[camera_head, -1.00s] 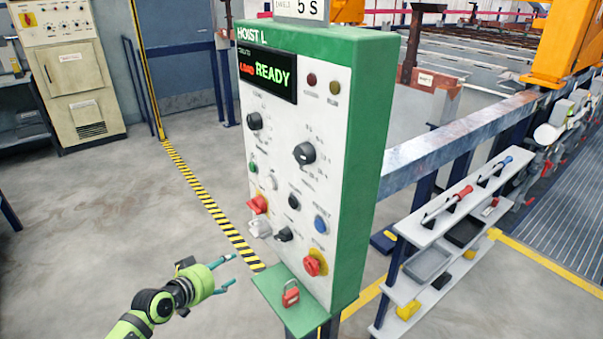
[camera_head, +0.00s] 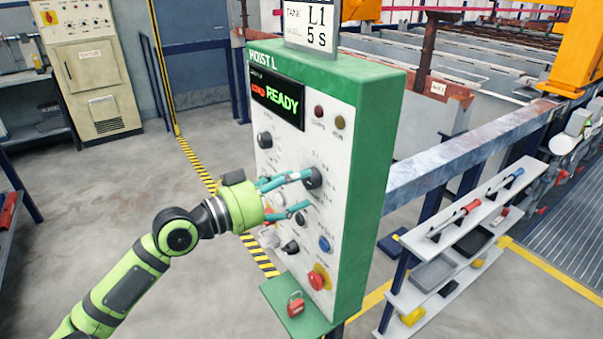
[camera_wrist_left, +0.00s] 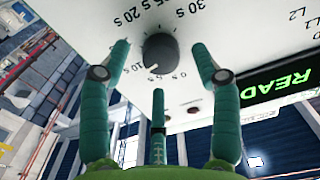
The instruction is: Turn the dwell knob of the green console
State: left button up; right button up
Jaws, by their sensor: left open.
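The green console (camera_head: 373,170) has a white front panel and a lit READY display. Its dwell knob (camera_head: 313,178), dark and round, sits on the right of the panel. The knob also shows in the left wrist view (camera_wrist_left: 160,50), ringed by seconds marks. Its white pointer line is at the lower left, near the 10 s mark. My left gripper (camera_head: 307,190) is open at the panel, its teal fingers stretched toward the knob. In the wrist view two fingers stand either side of the knob, with a third below; contact cannot be told. My right gripper is not in view.
Other knobs and buttons crowd the panel, including a black knob (camera_head: 264,140), a blue button (camera_head: 324,243) and a red button (camera_head: 318,278). A red padlock (camera_head: 296,304) is on the green ledge below. A tool shelf (camera_head: 465,235) stands to the right. Floor left is clear.

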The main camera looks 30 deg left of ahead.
pick_arm(q)
jog(key=shift+p+x, duration=0.35)
jog(key=shift+x, duration=0.65)
jog(key=shift+f, duration=0.1)
jog(key=c, duration=1.1)
jog(key=shift+c, duration=0.2)
jog(key=shift+f+n, duration=0.1)
jog(key=shift+n, duration=0.4)
jog(key=n+p, duration=0.2)
jog(key=n, duration=0.1)
jog(key=shift+s+n, duration=0.1)
jog(key=shift+n, duration=0.2)
jog(key=shift+d+f+n+p, duration=0.1)
jog(key=shift+n+p, duration=0.7)
jog(key=shift+n, duration=0.9)
